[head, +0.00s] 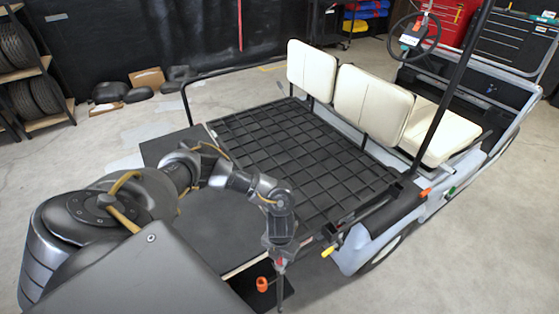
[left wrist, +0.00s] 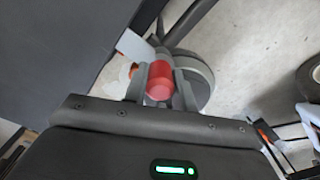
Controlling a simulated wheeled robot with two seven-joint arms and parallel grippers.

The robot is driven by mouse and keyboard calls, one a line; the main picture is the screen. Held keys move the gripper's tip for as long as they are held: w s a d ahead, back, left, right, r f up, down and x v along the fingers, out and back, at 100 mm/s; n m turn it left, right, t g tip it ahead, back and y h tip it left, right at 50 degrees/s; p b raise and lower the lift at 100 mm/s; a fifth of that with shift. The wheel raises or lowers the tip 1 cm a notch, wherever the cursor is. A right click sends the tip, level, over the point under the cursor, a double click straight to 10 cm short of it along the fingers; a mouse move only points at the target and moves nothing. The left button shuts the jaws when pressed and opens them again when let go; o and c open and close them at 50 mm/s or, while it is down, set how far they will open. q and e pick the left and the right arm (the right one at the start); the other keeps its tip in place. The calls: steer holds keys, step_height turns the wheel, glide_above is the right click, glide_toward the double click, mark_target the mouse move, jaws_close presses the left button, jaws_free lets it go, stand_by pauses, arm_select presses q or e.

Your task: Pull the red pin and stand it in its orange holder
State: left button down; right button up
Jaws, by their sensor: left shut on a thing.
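My left gripper (head: 280,262) is over the near corner of the cart's rear deck, pointing down. In the left wrist view, its fingers (left wrist: 160,88) are shut on the red pin (left wrist: 160,78), whose round red end faces the camera. A white tag-like piece (left wrist: 133,45) shows beside the pin. In the head view the gripper largely hides the pin, and a thin dark part hangs below the fingers. The orange holder (head: 262,284) is just left of the gripper's tip, on a dark surface. I cannot tell whether the pin touches anything below. My right gripper is not in view.
The cart's black grid deck (head: 290,150) lies beyond the gripper, with cream seats (head: 372,105) behind it. A yellow-ended lever (head: 327,252) sticks out just right of the gripper. An orange-ended part (head: 425,193) is farther right. Concrete floor (head: 450,270) is clear at right.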

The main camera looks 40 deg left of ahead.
arm_select(q)
steer(key=shift+r, duration=0.15)
steer(key=shift+r+p, duration=0.85)
steer(key=shift+p, duration=0.1)
steer(key=shift+r+p, duration=1.6)
steer(key=shift+r, duration=0.2)
